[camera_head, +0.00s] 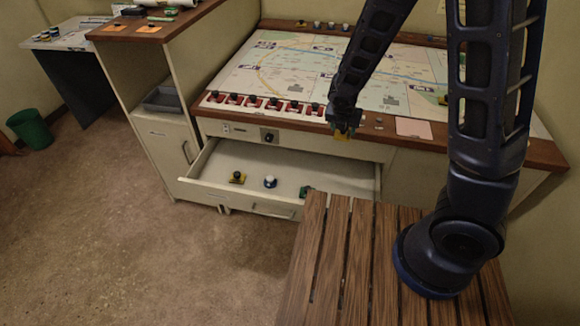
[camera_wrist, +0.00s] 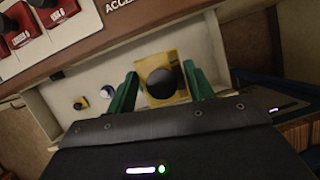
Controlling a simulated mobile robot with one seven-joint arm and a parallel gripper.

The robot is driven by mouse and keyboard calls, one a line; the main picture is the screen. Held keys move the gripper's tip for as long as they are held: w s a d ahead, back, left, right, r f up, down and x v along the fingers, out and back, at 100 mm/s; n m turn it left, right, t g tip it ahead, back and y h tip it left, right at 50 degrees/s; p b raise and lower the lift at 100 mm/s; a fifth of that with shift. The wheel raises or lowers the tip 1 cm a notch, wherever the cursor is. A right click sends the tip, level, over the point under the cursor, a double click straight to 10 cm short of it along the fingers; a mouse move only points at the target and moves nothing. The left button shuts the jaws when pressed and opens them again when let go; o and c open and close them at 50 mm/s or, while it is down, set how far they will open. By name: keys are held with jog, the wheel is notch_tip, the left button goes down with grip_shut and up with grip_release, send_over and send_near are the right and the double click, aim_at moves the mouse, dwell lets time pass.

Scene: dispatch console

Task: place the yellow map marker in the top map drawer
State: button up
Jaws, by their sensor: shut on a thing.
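My gripper (camera_head: 343,128) is shut on a yellow map marker (camera_head: 342,136). In the wrist view the marker (camera_wrist: 176,60) is a yellow square with a round black knob, between the two green fingers of my gripper (camera_wrist: 161,78). The top map drawer (camera_head: 335,186) under the map table is pulled open. The held marker is above the drawer, near the table's front edge. Inside the drawer stand a yellow marker with a black top (camera_head: 237,177), a white and blue marker (camera_head: 270,182) and a green piece (camera_head: 305,191).
The map table (camera_head: 290,65) has a row of red switches (camera_head: 262,103) along its front and a yellow piece (camera_head: 443,99) on its right side. A slatted wooden surface (camera_head: 335,260) lies in front. A cabinet (camera_head: 160,135) stands left. The drawer's middle and right have bare floor.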

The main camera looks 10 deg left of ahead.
send_near(336, 181)
jog(key=f, duration=0.1)
jog(key=s+f, duration=0.1)
jog(key=f, duration=0.2)
jog(key=shift+s+a+f, duration=0.15)
jog(key=shift+s+a, duration=0.05)
jog(key=shift+s, duration=0.1)
jog(key=shift+w+d+f, duration=0.15)
jog(key=shift+w, duration=0.5)
jog(key=shift+w+d+f, duration=0.15)
jog(key=shift+w, duration=0.55)
jog(key=shift+w+d+f, duration=0.15)
jog(key=shift+w, duration=0.5)
jog(key=shift+f, duration=0.15)
jog(key=shift+f, duration=0.15)
jog(key=o, duration=1)
jog(key=v, duration=1.2)
